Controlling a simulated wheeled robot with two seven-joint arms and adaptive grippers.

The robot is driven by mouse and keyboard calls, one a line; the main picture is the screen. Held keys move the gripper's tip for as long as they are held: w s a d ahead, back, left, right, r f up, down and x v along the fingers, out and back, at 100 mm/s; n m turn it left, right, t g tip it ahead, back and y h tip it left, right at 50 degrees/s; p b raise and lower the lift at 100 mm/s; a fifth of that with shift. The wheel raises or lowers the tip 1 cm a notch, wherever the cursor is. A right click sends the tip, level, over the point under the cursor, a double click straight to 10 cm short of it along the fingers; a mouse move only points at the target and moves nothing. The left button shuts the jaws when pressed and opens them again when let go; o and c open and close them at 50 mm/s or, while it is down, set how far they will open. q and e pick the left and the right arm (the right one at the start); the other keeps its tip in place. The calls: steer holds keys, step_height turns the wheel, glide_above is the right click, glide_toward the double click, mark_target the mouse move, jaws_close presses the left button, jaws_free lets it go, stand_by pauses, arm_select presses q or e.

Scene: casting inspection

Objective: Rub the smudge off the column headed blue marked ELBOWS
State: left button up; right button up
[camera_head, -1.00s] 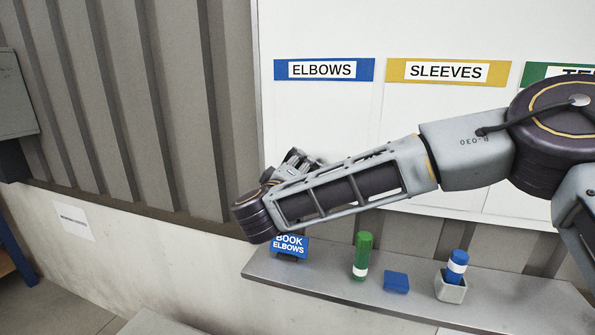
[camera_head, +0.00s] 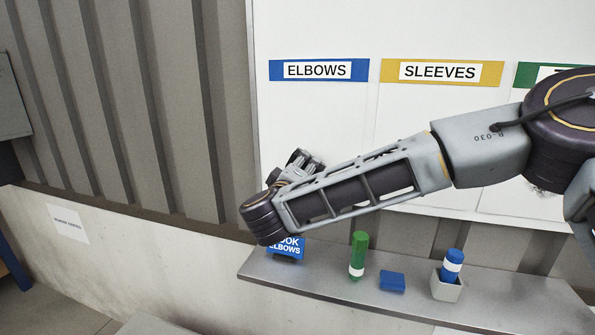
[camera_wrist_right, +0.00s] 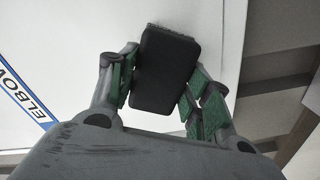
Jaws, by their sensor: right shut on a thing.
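The blue header marked ELBOWS (camera_head: 317,70) tops the left column (camera_head: 315,112) of the whiteboard. No smudge shows on the visible part of that column; my right arm covers its lower part. My right gripper (camera_head: 308,162) is in front of this column, low and to the left. In the right wrist view, its green-padded fingers (camera_wrist_right: 163,82) are shut on a dark block like an eraser (camera_wrist_right: 165,70). The block's far edge is at the white board surface; I cannot tell whether it touches. The blue header (camera_wrist_right: 25,95) shows at the left there. My left gripper is out of view.
A SLEEVES column (camera_head: 440,73) stands right of ELBOWS, with a green-headed one beyond. Below, a shelf (camera_head: 320,284) holds a blue sign (camera_head: 288,250), green marker (camera_head: 358,256), blue block (camera_head: 392,281) and a cup (camera_head: 447,287) with a blue marker.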

steer(key=shift+s+d, duration=0.3)
steer(key=shift+d, duration=0.55)
steer(key=shift+d, duration=0.1)
steer(key=shift+s+d, duration=0.25)
steer(key=shift+d, duration=0.7)
steer(key=shift+s+d, duration=0.25)
steer(key=shift+d, duration=0.65)
steer(key=shift+a, duration=0.15)
steer(key=shift+w+a, duration=0.3)
steer(key=shift+a, duration=0.6)
steer(key=shift+w+a, duration=0.3)
steer(key=shift+a, duration=0.6)
steer(key=shift+a, duration=0.1)
steer(key=shift+w+a+r, duration=0.1)
steer(key=shift+w+a, duration=0.25)
steer(key=shift+a, duration=0.5)
steer(key=shift+w+a, duration=0.3)
steer(key=shift+a, duration=0.55)
